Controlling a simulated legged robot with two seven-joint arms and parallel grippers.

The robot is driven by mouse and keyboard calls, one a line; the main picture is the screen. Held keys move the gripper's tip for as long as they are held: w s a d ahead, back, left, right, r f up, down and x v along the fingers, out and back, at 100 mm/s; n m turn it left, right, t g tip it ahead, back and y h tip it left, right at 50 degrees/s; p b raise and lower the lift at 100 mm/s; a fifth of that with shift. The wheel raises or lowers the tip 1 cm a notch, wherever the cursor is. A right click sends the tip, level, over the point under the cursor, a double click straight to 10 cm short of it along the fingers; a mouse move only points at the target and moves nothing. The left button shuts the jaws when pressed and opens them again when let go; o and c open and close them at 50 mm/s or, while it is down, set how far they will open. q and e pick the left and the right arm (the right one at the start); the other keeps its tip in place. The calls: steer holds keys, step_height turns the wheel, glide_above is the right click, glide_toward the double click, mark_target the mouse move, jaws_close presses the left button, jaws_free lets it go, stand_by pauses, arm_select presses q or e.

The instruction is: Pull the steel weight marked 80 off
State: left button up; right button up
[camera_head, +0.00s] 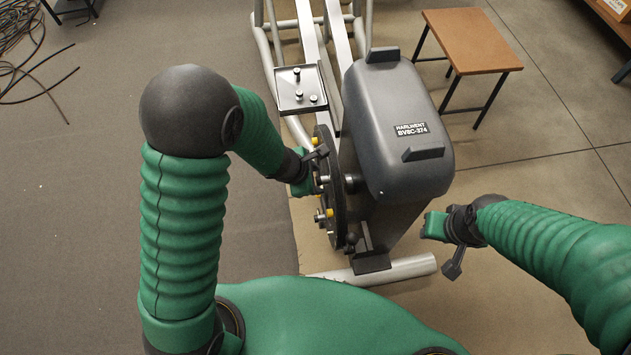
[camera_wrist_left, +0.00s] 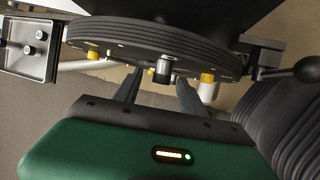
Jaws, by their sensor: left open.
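A dark upright disc (camera_head: 335,205) on the grey machine carries short steel cylinders and yellow pieces. One steel cylinder (camera_wrist_left: 163,72) stands out from the disc between my left fingertips in the left wrist view. A second steel cylinder (camera_wrist_left: 208,91) with a yellow collar sits to its right. No mark 80 can be read, so I cannot tell which weight bears it. My left gripper (camera_wrist_left: 160,91) is open, its two fingers pointing at the disc on either side of the first cylinder. My right gripper (camera_head: 436,226) hangs right of the machine, away from the disc; its jaws are unclear.
A small tray (camera_head: 290,103) with several steel pegs stands beyond the disc. A ball-ended lever (camera_wrist_left: 290,72) sticks out near the disc's edge. The grey machine housing (camera_head: 400,115) stands between my arms. A brown-topped stool (camera_head: 471,40) is at the back right. Cables lie far left.

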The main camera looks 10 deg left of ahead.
arm_select(q)
steer(key=shift+d, duration=0.35)
steer(key=shift+c, duration=1)
jaws_close()
steer(key=shift+a, duration=0.1)
stand_by(0.9)
